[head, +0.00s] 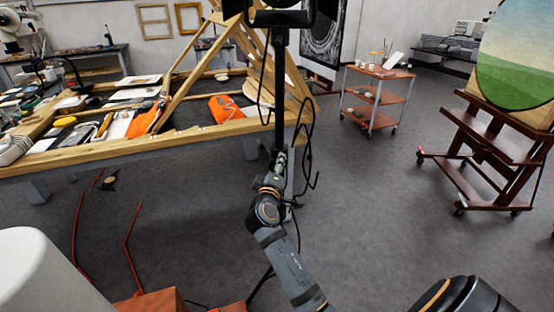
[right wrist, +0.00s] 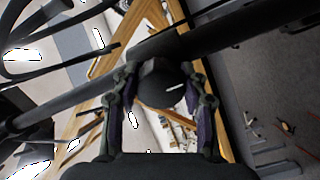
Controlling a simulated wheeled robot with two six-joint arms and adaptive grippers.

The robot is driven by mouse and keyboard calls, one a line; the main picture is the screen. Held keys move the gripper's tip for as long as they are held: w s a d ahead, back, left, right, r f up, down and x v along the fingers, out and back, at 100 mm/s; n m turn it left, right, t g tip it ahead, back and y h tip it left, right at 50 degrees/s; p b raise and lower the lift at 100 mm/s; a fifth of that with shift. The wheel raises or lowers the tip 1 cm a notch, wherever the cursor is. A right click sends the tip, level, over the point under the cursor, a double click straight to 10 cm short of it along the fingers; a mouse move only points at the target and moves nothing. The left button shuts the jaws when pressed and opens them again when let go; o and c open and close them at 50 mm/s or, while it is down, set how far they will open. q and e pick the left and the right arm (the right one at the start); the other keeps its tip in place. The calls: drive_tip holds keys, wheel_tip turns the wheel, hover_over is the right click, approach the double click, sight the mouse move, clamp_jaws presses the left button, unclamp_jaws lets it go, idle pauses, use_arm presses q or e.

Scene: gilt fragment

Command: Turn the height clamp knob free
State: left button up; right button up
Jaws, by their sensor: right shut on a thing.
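A black stand pole (head: 279,90) rises in the middle of the head view, with dark equipment at its top. In the right wrist view the pole (right wrist: 235,33) crosses diagonally. A dark, rounded height clamp knob (right wrist: 160,84) sits against it. My right gripper (head: 281,158) is at the pole, reaching up from below. In the wrist view the fingers of my right gripper (right wrist: 159,98) are closed on both sides of the knob. In the head view I cannot make the knob out from the gripper and pole. My left gripper is not in view.
A wooden-framed workbench (head: 150,140) with tools and orange cloths stands left, behind the pole. Black cables (head: 309,150) hang beside the pole. A red-shelved cart (head: 375,97) and a wooden easel (head: 490,150) with a round landscape stand right. Grey floor lies open between.

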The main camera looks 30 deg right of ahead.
drive_tip(key=shift+n+p, duration=1.1)
drive_tip(key=shift+n, duration=0.5)
drive_tip(key=o, duration=1.2)
drive_tip(key=shift+a, duration=0.1)
drive_tip(key=shift+c, duration=0.2)
